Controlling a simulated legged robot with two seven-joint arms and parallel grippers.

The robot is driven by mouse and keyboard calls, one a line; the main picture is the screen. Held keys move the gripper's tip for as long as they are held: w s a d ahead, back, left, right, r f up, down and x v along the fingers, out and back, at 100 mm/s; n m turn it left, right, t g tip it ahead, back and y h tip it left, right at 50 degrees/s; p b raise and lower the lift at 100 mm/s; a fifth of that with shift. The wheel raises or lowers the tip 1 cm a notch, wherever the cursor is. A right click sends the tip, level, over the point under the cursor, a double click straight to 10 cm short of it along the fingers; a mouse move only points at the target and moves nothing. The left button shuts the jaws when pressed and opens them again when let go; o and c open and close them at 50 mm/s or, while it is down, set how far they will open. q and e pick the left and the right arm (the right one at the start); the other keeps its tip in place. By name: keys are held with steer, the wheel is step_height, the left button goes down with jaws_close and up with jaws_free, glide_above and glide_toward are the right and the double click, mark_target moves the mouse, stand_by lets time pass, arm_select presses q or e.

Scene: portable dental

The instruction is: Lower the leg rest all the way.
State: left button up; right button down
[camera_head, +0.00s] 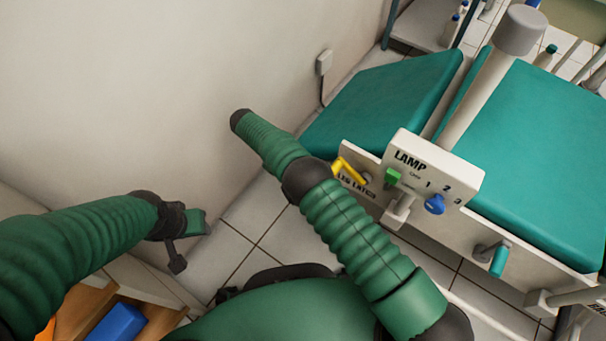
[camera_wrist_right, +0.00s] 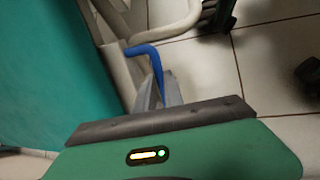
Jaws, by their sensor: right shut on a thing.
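The leg rest is the teal padded section (camera_head: 385,100) left of the main seat cushion (camera_head: 530,150) in the head view; it slants down to the left. A yellow lever (camera_head: 350,171) sits over the "LEG LATCH" label on the side panel. In the right wrist view, my right gripper (camera_wrist_right: 160,92) is shut on a blue cranked lever (camera_wrist_right: 143,49) with grey metal parts around it. This gripper does not show clearly in the head view. My left gripper (camera_head: 187,240) is low at the left, away from the chair; its jaw opening is unclear.
A teal-handled crank (camera_head: 497,260) is on the side panel. A wall (camera_head: 150,80) is at the left. A drawer with a blue box (camera_head: 117,323) is below.

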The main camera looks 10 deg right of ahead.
steer(key=c, duration=1.5)
jaws_free()
steer(key=shift+s+d+f, duration=0.1)
steer(key=shift+s+f, duration=0.05)
steer(key=shift+f, duration=0.1)
steer(key=shift+o, duration=0.2)
steer(key=shift+r, duration=0.1)
